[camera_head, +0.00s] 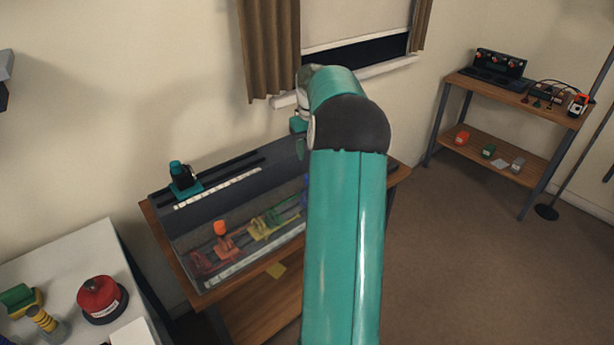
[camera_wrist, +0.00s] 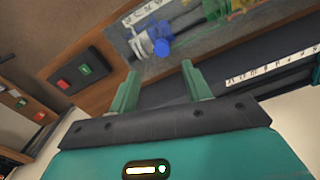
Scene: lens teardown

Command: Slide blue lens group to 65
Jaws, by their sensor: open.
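The blue lens group (camera_wrist: 161,46) shows in the wrist view as a blue knob on a carriage with a pale, ribbed part beside it. It sits on a rail in the grey bench unit (camera_wrist: 122,47). In the head view my arm hides most of it. My gripper (camera_wrist: 158,82) is open and empty, its two green fingers apart and pointing toward the blue group without touching it. A printed white scale strip (camera_wrist: 270,66) runs along the unit; its numbers are too small to read.
Orange (camera_head: 220,228) and yellow (camera_head: 262,226) groups sit along the same rail. A panel with red and green buttons (camera_wrist: 75,76) lies beside the unit. A white table (camera_head: 62,262) stands at left.

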